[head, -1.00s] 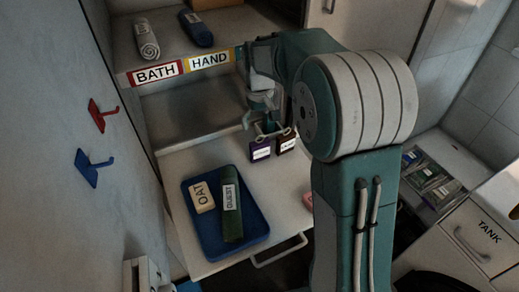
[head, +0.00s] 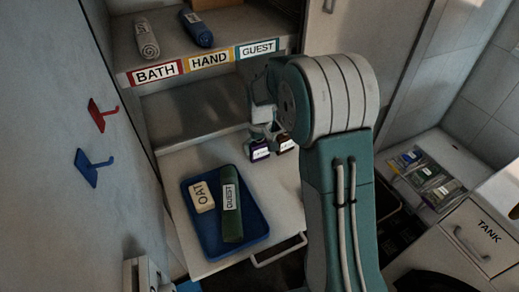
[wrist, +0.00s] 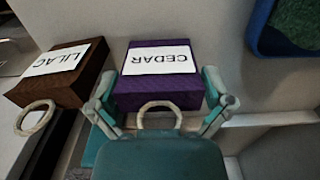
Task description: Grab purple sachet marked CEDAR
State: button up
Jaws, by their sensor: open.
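The purple sachet (head: 260,152) stands on the pale pull-out surface below the shelf, left of a brown sachet (head: 286,146). In the wrist view the purple sachet (wrist: 158,88) shows its white CEDAR label upside down, with a pale ring at its near edge. The brown sachet (wrist: 62,76), marked LILAC, lies close on its left. My gripper (wrist: 158,98) is open, with one finger on each side of the purple sachet. The left finger is in the narrow gap between the two sachets. I cannot tell whether either finger touches. In the head view my gripper (head: 264,132) is just above the sachets.
The shelf above carries BATH, HAND and GUEST labels (head: 257,49) and two rolled towels. Red and blue hooks (head: 89,168) are on the left wall.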

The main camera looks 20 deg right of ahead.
jog(key=c, duration=0.8)
jog(key=shift+r, duration=0.1)
